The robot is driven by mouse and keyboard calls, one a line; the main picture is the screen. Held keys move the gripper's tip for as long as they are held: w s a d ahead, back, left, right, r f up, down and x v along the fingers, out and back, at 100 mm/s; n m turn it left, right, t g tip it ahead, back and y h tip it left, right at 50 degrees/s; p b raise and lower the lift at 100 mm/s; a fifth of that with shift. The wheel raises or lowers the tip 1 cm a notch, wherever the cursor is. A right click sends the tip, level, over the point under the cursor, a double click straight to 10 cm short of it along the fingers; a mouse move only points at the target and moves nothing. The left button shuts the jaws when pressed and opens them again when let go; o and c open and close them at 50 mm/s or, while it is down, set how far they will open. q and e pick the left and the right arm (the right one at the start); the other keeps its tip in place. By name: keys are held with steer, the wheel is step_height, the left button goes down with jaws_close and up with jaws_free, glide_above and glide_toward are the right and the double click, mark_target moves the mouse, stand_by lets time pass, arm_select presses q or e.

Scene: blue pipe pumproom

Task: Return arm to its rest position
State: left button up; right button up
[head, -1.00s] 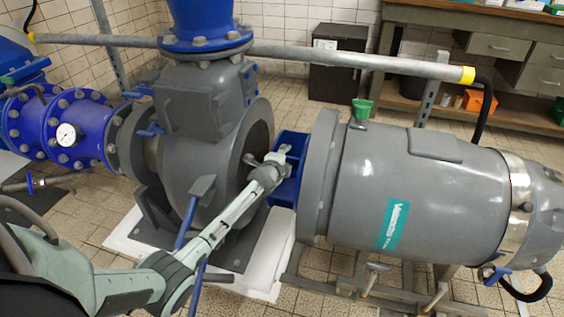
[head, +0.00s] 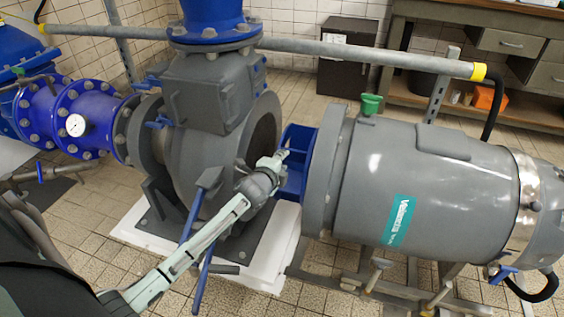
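My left arm (head: 190,250) comes in from the lower left and reaches up toward the gap between the pump and the motor. My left gripper (head: 281,157) is at its far end, in front of the blue coupling housing (head: 296,165). The gripper is small and seen from behind, so I cannot tell whether its fingers are open or shut, or whether it touches the housing. My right arm and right gripper do not show.
The grey pump (head: 205,130) stands left of the gripper, and the large grey motor (head: 425,195) stands to its right. Blue lever handles (head: 203,275) rise beside my forearm. A grey pipe (head: 370,55) crosses behind. Tiled floor (head: 90,215) is open at left.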

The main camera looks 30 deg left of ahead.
arm_select(q)
steer(key=shift+f, duration=0.1)
steer(key=s+d+f+n+g, duration=0.3)
steer(key=s+f+n, duration=0.1)
steer(key=s, duration=0.6)
steer(key=s+d+f+n+g+h, duration=0.1)
steer(key=s+d+f+n+g, duration=0.2)
steer(key=s, duration=0.8)
steer(key=s+d+f+n+g, duration=0.3)
steer(key=s+f+n, duration=0.3)
steer(key=s, duration=0.5)
step_height(320, 180, down, 2)
steer(key=shift+s+n+g+h, duration=0.25)
steer(key=shift+n+g+h, duration=0.05)
steer(key=shift+g+h, duration=0.1)
